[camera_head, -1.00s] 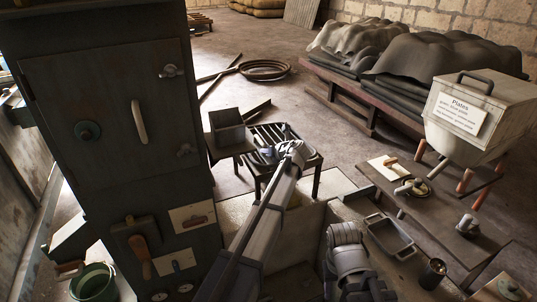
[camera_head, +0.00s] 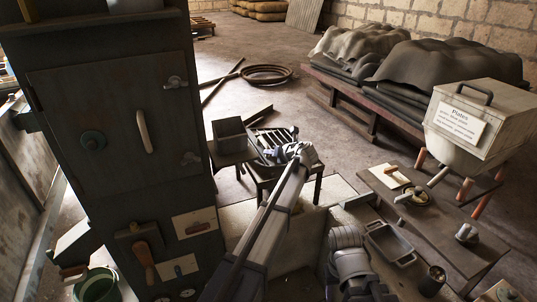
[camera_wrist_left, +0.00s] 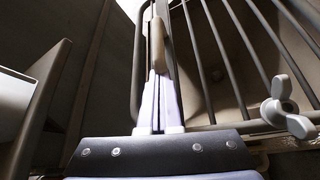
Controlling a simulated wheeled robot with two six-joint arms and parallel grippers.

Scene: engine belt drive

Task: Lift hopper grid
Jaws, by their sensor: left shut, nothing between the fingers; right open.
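The hopper grid (camera_head: 272,138), a set of parallel dark bars, lies on top of a low dark stand in the middle of the head view. In the left wrist view its bars (camera_wrist_left: 225,60) run along the right, with a grey wing nut (camera_wrist_left: 286,105) at the frame's edge. My left gripper (camera_head: 268,153) is over the grid's near side. In the wrist view its fingers (camera_wrist_left: 157,85) are together and empty, beside a dark bent bar (camera_wrist_left: 138,60) with a tan grip (camera_wrist_left: 166,45); contact is unclear. My right arm shows at bottom centre; its gripper is not distinguishable.
A grey open box (camera_head: 230,134) stands left of the grid. A tall dark cabinet (camera_head: 110,120) blocks the left. A bench (camera_head: 435,215) with tools and a lidded bin (camera_head: 480,120) stand right. Open floor lies behind the stand.

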